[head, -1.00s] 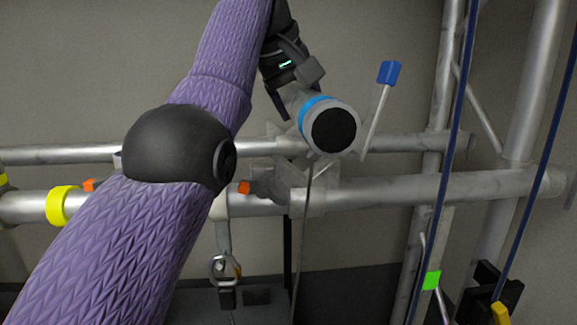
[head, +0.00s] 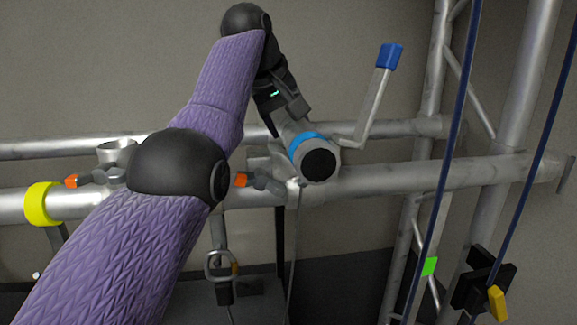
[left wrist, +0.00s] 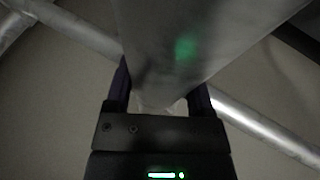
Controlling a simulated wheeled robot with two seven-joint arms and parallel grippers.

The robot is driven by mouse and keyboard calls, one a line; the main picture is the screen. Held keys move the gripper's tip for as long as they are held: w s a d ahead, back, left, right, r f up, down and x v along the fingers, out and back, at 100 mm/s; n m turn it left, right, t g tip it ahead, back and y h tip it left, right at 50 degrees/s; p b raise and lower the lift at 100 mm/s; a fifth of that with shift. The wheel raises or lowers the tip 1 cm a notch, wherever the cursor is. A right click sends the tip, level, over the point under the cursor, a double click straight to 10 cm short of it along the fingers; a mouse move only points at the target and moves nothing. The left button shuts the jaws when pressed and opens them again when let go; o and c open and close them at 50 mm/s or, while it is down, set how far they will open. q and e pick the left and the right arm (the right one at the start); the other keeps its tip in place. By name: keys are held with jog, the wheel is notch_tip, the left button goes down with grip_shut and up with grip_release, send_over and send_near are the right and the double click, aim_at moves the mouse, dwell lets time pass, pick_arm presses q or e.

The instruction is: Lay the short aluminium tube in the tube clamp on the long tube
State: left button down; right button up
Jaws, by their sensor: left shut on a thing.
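My left gripper (head: 286,118) is shut on the short aluminium tube (head: 295,133), which has a blue band and a black end facing me. The near end hangs in front of the long tube (head: 430,178), overlapping it in the picture. A grey tube clamp (head: 293,191) shows just below and behind the short tube, mostly hidden; I cannot tell whether they touch. In the left wrist view the short tube (left wrist: 190,45) crosses between the fingers of the left gripper (left wrist: 160,92). My right gripper is not in view.
A bent grey lever with a blue grip (head: 389,57) rises right of the short tube. Another clamp (head: 115,155) with an orange-tipped part and a yellow band (head: 42,203) are at left. Blue cables (head: 452,165) hang at right. A carabiner (head: 220,266) hangs below.

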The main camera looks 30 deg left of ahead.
pick_arm(q)
jog(key=shift+w, duration=0.1)
jog(key=shift+s+d+r, duration=0.1)
jog(key=shift+s+d, duration=0.05)
jog(key=shift+s, duration=0.1)
grip_release()
jog(key=shift+w, duration=0.15)
jog(key=v, duration=1)
